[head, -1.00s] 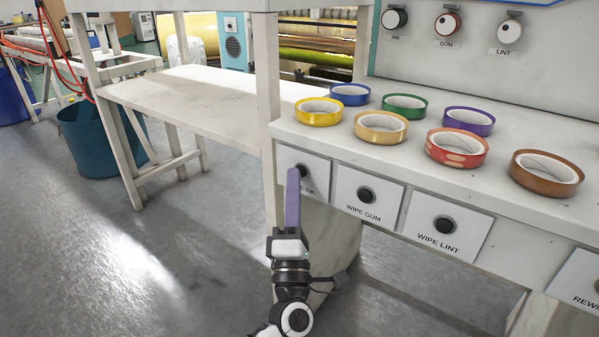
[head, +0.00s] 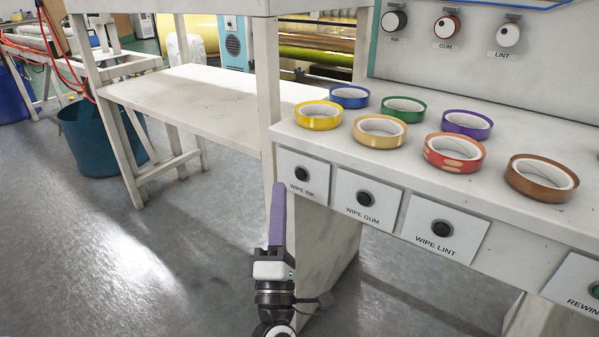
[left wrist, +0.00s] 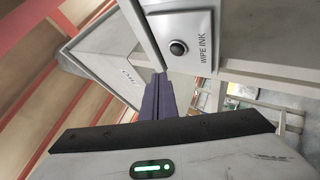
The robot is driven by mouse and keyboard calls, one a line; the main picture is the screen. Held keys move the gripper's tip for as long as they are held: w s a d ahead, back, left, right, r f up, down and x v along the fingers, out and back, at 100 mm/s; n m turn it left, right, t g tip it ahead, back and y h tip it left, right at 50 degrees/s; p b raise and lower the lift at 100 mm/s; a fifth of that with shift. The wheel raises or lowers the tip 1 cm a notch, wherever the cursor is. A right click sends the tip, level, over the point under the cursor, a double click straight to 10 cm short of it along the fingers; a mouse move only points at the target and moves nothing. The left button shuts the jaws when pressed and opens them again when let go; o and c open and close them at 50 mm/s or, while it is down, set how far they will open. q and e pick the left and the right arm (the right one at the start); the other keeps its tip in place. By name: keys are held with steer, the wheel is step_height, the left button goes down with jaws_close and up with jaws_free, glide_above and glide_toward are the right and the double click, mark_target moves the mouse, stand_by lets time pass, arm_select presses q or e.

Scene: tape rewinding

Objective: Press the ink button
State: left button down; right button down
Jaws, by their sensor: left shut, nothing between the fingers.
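The black ink button (head: 302,174) sits on a white panel labelled "WIPE INK" at the left end of the bench front. It also shows in the left wrist view (left wrist: 178,48), unobstructed. My left gripper (head: 279,186) is shut and empty, its purple fingers pointing up. Its tips are just left of and below the button, apart from it in the picture. The purple fingers also show in the left wrist view (left wrist: 160,78), below and left of the button. My right gripper is not in view.
The panels "WIPE GUM" (head: 365,199) and "WIPE LINT" (head: 442,229) are to the right, with "REWIND" (head: 572,285) at the far right. Several tape rolls, including a yellow one (head: 319,116), lie on the bench top (head: 572,222). A white bench leg stands behind my gripper. Open floor (head: 120,250) lies left.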

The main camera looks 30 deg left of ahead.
arm_select(q)
steer(key=shift+s, duration=0.95)
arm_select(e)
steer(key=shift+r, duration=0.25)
